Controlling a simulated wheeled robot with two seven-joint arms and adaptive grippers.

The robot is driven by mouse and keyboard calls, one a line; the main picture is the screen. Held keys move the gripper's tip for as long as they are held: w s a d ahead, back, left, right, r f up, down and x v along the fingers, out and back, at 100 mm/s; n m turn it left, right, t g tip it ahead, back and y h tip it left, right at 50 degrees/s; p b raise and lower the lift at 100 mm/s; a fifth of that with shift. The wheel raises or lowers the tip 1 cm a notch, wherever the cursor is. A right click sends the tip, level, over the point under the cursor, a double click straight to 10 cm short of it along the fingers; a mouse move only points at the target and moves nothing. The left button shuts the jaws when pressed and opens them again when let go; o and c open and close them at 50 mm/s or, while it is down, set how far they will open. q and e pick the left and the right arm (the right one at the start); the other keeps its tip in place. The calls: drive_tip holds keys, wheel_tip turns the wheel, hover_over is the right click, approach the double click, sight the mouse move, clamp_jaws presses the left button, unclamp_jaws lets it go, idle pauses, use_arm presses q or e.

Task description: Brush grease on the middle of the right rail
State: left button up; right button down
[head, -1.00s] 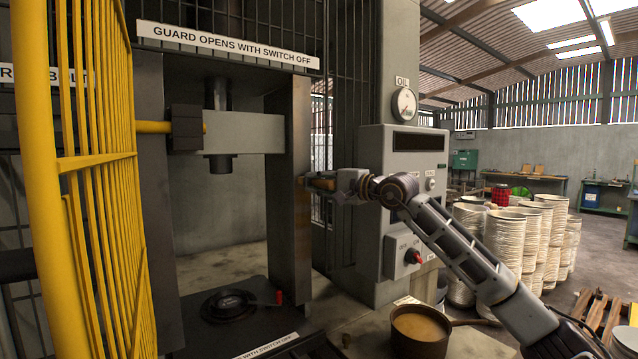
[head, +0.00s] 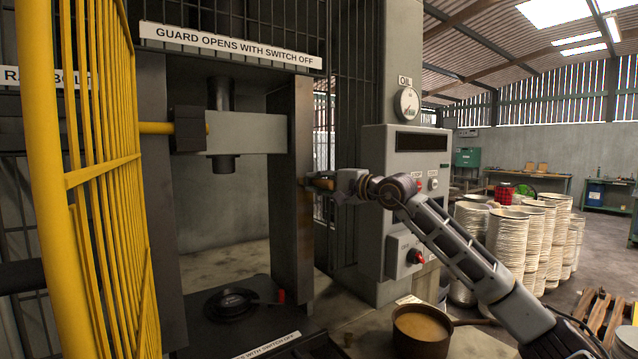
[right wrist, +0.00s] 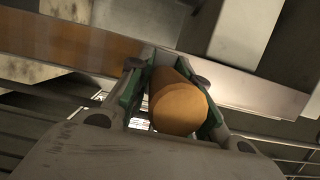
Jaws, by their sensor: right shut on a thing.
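The right rail (head: 292,200) is the dark upright post on the right side of the press. My right gripper (head: 335,183) is shut on a brush (head: 319,183), held level at about the middle of the rail's height. The brush head points left, at the rail's right edge; I cannot tell whether the bristles touch it. In the right wrist view the round orange-brown handle (right wrist: 180,107) sits between the green-lined fingers, and its far end is hidden. A brown band (right wrist: 75,45) crosses behind; I cannot tell what it is. My left gripper is out of view.
A pan of yellow-brown stuff (head: 421,328) stands on the bench at front right. The yellow guard (head: 105,180) stands open at left. A grey control box (head: 405,160) is close behind my right wrist. A dark round die (head: 231,304) with a red-tipped handle lies on the press bed.

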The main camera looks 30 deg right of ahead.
drive_tip(key=shift+f, duration=0.15)
drive_tip(key=shift+s+f+b, duration=0.1)
drive_tip(key=shift+f+b, duration=1.2)
drive_tip(key=shift+f, duration=0.1)
drive_tip(key=shift+f+b, duration=1.1)
drive_tip(key=shift+f, duration=0.4)
drive_tip(key=shift+f, duration=0.15)
drive_tip(key=shift+f+b, duration=1.3)
drive_tip(key=shift+f, duration=0.1)
